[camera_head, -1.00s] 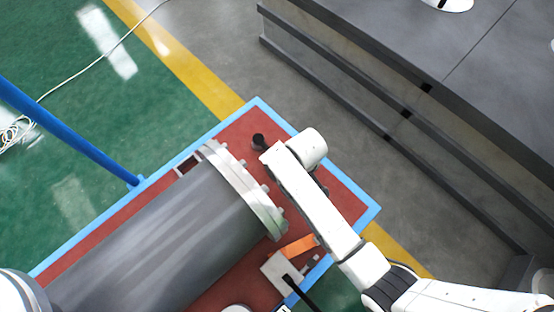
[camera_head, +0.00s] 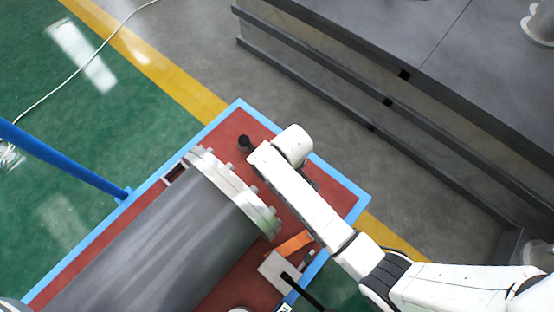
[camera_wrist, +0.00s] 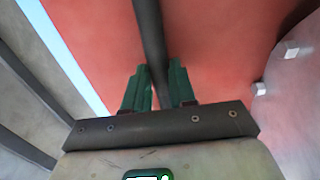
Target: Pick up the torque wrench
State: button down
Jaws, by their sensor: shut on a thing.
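The torque wrench shows in the wrist view as a dark rod (camera_wrist: 150,30) running between the green fingers of my gripper (camera_wrist: 160,72). The fingers are closed on it. The red surface lies behind it. In the head view, a black round end, apparently the wrench's (camera_head: 245,142), sticks out past my arm over the red platform. My fingers and most of the wrench are hidden there by my white arm. I cannot tell whether the wrench is clear of the platform.
A grey flanged shell (camera_head: 150,240) lies on the red platform with blue edges (camera_head: 349,222), close beside my arm. An orange piece (camera_head: 294,243) and a white block (camera_head: 272,265) sit near its flange. A blue pole (camera_head: 70,165) stands left. A dark grey bench (camera_head: 400,45) is upper right.

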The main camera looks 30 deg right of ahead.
notch_tip(320, 180, up, 3)
jog(key=shift+w+r+p, duration=0.1)
jog(key=shift+r+p, duration=0.1)
jog(key=shift+p, duration=0.7)
jog(key=s+a+r+p, duration=0.3)
jog(key=s+r+p, duration=0.5)
jog(key=s, duration=0.5)
jog(key=shift+s+a+r, duration=0.25)
jog(key=shift+s+r, duration=0.05)
jog(key=shift+r, duration=0.55)
jog(key=c, duration=1.5)
grip_release()
jog(key=shift+c, duration=0.2)
grip_shut()
jog(key=shift+w, duration=0.1)
